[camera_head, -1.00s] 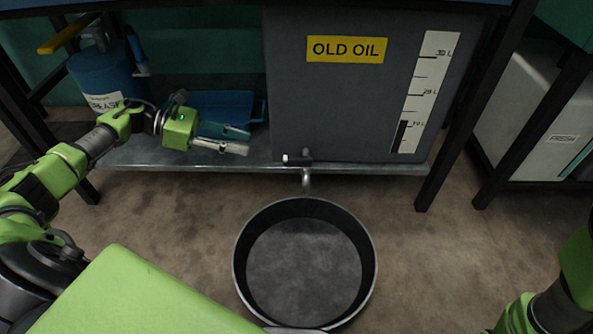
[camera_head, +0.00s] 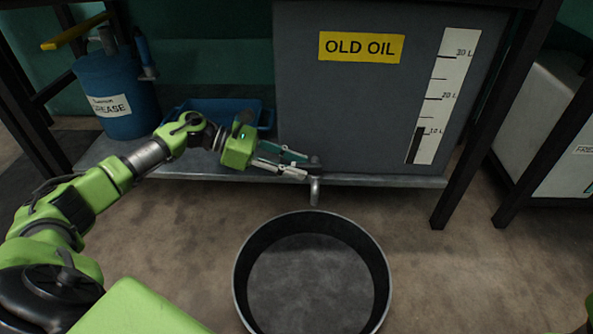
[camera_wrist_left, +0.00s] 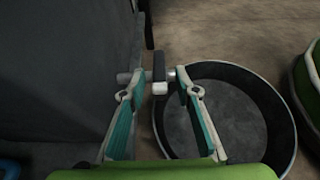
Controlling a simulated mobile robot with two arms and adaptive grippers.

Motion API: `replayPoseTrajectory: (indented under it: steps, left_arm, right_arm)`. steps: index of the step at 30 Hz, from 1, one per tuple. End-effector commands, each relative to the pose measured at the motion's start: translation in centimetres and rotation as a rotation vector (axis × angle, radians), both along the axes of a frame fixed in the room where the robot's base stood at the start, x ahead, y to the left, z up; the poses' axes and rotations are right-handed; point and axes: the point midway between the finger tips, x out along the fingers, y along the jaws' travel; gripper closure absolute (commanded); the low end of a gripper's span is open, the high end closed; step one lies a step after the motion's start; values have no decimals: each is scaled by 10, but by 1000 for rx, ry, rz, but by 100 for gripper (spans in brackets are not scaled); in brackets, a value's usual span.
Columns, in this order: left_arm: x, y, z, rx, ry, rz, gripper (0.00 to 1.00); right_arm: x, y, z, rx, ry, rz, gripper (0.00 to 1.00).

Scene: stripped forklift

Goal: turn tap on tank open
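The tank is the dark grey box labelled OLD OIL (camera_head: 345,110) on the low shelf. Its tap has a metal spout (camera_head: 315,190) pointing down at the tank's lower front edge. In the left wrist view the tap's dark handle (camera_wrist_left: 159,66) shows between my fingertips. My left gripper (camera_head: 303,168) is at the tap from the left, partly covering it in the head view. In the left wrist view the fingers of the left gripper (camera_wrist_left: 158,83) are apart on either side of the tap, with gaps visible. My right gripper is out of view.
A round black pan (camera_head: 240,285) lies on the floor below the spout. A blue grease drum (camera_head: 120,75) and a blue tray (camera_head: 235,107) stand on the shelf (camera_head: 390,181) to the left. A dark table leg (camera_head: 462,165) stands right of the tank.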

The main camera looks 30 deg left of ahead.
Motion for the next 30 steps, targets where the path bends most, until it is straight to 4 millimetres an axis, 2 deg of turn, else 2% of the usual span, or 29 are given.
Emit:
replayPoseTrajectory:
  steps: [11,14,15,23,30]
  left_arm:
    - [2,-5,-2,0,0,1,71]
    - [2,-5,-2,0,0,1,97]
    - [2,-5,-2,0,0,0,100]
    - [2,-5,-1,1,1,7,100]
    - [-3,-7,2,2,5,74,100]
  right_arm:
    - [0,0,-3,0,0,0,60]
    - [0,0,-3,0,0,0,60]
    - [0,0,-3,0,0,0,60]
    - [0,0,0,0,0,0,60]
    - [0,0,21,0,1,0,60]
